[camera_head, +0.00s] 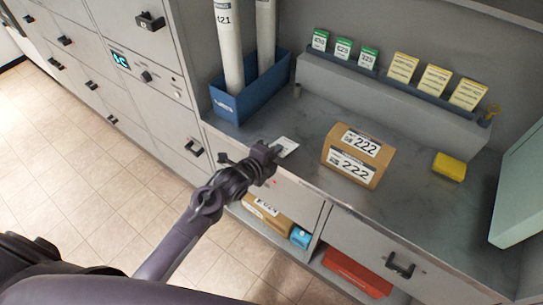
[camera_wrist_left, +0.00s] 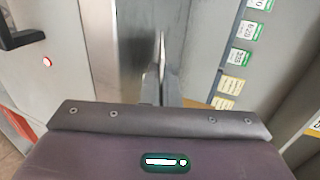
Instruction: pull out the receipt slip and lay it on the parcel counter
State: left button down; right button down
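The receipt slip (camera_head: 286,146) is a small white card with faint print at the tip of my left gripper (camera_head: 266,153), over the front left edge of the grey parcel counter (camera_head: 300,122). In the left wrist view the slip (camera_wrist_left: 161,46) shows nearly edge-on, as a thin pale sliver between the fingers of the gripper (camera_wrist_left: 162,78). The fingers are close together on it. Whether the slip touches the counter is hard to tell. My right gripper is out of view.
A brown parcel marked 222 (camera_head: 369,143) stands mid-counter, a yellow block (camera_head: 449,167) to its right. A blue bin (camera_head: 229,104) with white tubes stands behind the slip. A locker screen (camera_head: 120,60) is at left. Bare counter lies between bin and parcel.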

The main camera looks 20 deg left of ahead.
pick_arm(q)
jog(key=shift+w+f, duration=0.15)
jog(key=c, duration=2.1)
grip_release()
jog(key=shift+c, duration=0.2)
jog(key=o, duration=0.5)
jog(key=shift+o, duration=0.2)
jog(key=s+a+p, duration=0.3)
jog(key=s+p, duration=0.2)
jog(key=s, duration=0.4)
jog(key=shift+s+a, duration=0.2)
jog(key=shift+s, duration=0.05)
